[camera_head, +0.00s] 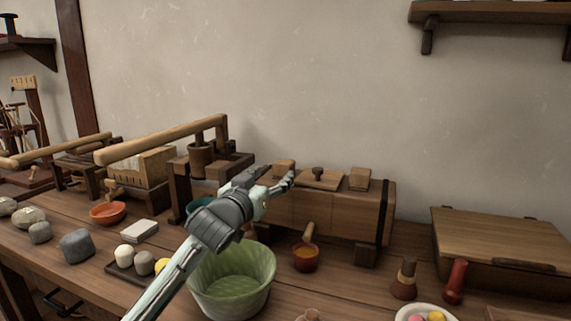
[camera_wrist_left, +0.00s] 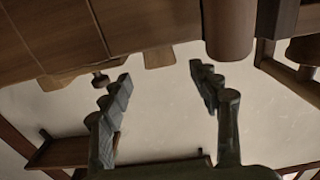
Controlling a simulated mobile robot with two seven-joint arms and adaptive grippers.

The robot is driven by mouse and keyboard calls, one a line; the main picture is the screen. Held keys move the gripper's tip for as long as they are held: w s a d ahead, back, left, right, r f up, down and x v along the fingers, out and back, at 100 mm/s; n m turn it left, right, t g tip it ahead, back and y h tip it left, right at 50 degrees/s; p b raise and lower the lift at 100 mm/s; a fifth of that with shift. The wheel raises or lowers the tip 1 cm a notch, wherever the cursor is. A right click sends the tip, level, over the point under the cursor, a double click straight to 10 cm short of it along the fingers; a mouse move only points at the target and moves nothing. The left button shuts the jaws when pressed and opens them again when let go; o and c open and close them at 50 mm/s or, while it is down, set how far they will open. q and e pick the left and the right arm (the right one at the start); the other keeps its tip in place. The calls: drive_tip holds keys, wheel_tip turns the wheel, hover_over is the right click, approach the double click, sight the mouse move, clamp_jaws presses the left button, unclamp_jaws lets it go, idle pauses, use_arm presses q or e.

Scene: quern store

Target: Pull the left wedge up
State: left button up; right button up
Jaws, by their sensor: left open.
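A long wooden press box (camera_head: 340,215) stands at the back of the bench. The left wedge (camera_head: 285,165), a small light wood block, sticks up from its top at the left. A lid with a knob (camera_head: 318,173) lies in the middle, and the right wedge (camera_head: 360,177) is at the right. My left gripper (camera_head: 278,177) is open in front of the left wedge, its fingers partly covering the view there. In the left wrist view, which is upside down, a pale block that looks like the left wedge (camera_wrist_left: 158,57) shows between the spread fingers (camera_wrist_left: 160,73). I cannot tell whether they touch it.
A green tub (camera_head: 232,285) stands below my left arm, and a small red-brown pot (camera_head: 305,258) is right of it. A wooden lever press (camera_head: 205,165) stands close on the left. A flat wooden chest (camera_head: 500,250) is at the right.

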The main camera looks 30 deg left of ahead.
sight(280, 168)
use_arm(q)
drive_tip(key=x, duration=0.9)
drive_tip(key=shift+s, duration=0.1)
clamp_jaws()
